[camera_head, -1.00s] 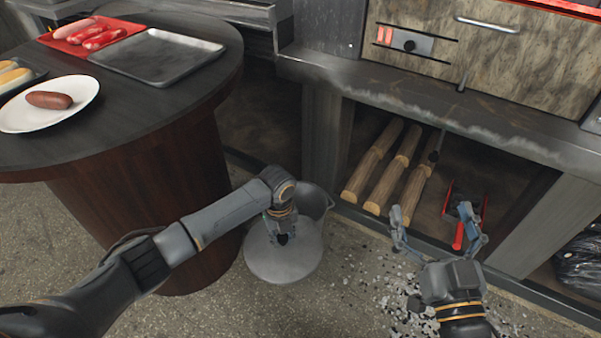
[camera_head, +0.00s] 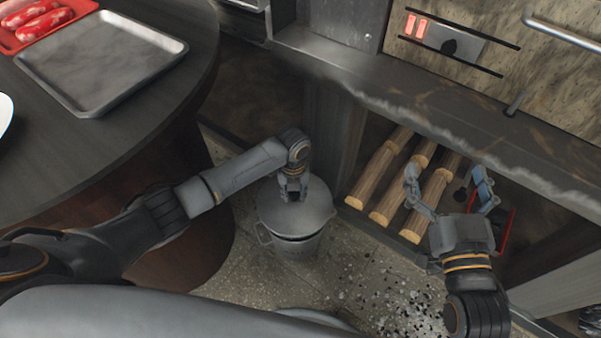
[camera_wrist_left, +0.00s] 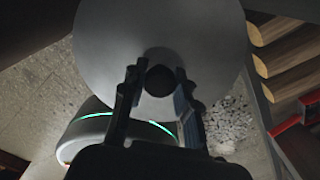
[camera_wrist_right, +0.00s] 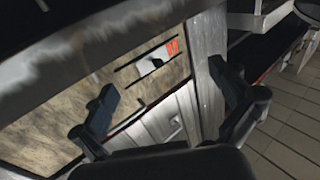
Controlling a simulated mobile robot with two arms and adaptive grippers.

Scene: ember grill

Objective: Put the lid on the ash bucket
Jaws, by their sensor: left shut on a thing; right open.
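The ash bucket (camera_head: 297,245) is a grey metal pail standing on the floor beside the round table. The grey round lid (camera_head: 318,207) lies over the bucket's mouth and looks roughly level; whether it is fully seated I cannot tell. My left gripper (camera_head: 293,196) is shut on the lid's knob, and the left wrist view shows the dark knob (camera_wrist_left: 159,80) between the fingers with the lid disc (camera_wrist_left: 205,35) beyond. My right gripper (camera_head: 450,192) is open and empty in front of the log shelf; its spread fingers also show in the right wrist view (camera_wrist_right: 170,105).
Several logs (camera_head: 379,175) and a red-handled tool (camera_head: 507,228) lie in the shelf under the counter. The round table (camera_head: 200,75) with a metal tray (camera_head: 105,102) stands at left. Ash and debris (camera_head: 400,300) litter the floor right of the bucket.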

